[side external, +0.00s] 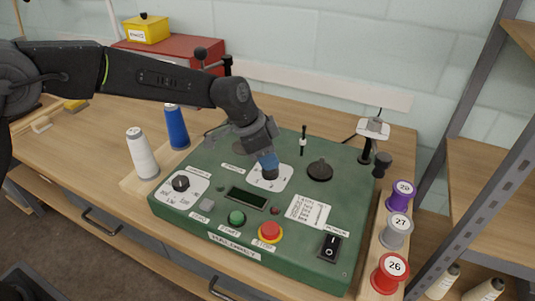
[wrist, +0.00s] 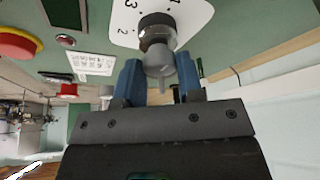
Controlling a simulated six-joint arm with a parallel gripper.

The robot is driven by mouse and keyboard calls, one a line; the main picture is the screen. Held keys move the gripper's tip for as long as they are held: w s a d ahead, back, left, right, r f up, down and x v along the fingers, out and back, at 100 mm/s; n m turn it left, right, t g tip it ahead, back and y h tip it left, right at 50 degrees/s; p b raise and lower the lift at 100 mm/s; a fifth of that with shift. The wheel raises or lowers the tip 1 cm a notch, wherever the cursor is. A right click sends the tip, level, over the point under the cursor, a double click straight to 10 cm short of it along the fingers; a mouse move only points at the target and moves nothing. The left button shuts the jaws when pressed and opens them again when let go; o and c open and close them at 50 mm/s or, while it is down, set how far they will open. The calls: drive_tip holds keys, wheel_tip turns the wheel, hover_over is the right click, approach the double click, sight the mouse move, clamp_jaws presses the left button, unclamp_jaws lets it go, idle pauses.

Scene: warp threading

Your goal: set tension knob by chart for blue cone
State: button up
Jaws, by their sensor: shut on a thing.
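The tension knob (wrist: 157,32) is dark and grey and stands on a white dial plate (wrist: 195,15) with numbers, of which 2 and 3 show. My gripper (wrist: 160,78) has blue fingertips, one on each side of the knob's grey grip, and is shut on it. In the side view my gripper (side external: 268,163) points down at the white dial plate (side external: 258,184) and hides most of the knob. The blue cone (side external: 177,128) stands upright behind the white cone (side external: 141,155), left of the machine. The printed chart (side external: 307,211) lies on the green panel; its text is too small to read.
The green machine (side external: 185,222) carries another dial (side external: 181,183), a display (side external: 246,198), a green button (side external: 236,217), a red button (side external: 270,231) and a power switch (side external: 330,246). A black round part (side external: 320,170) and a thin post (side external: 303,141) stand near my gripper. Numbered spools (side external: 397,231) line the right.

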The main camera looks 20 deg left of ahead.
idle(0.4)
drive_tip(key=o, duration=0.9)
drive_tip(key=shift+r, duration=0.1)
drive_tip(key=shift+v, duration=6.9)
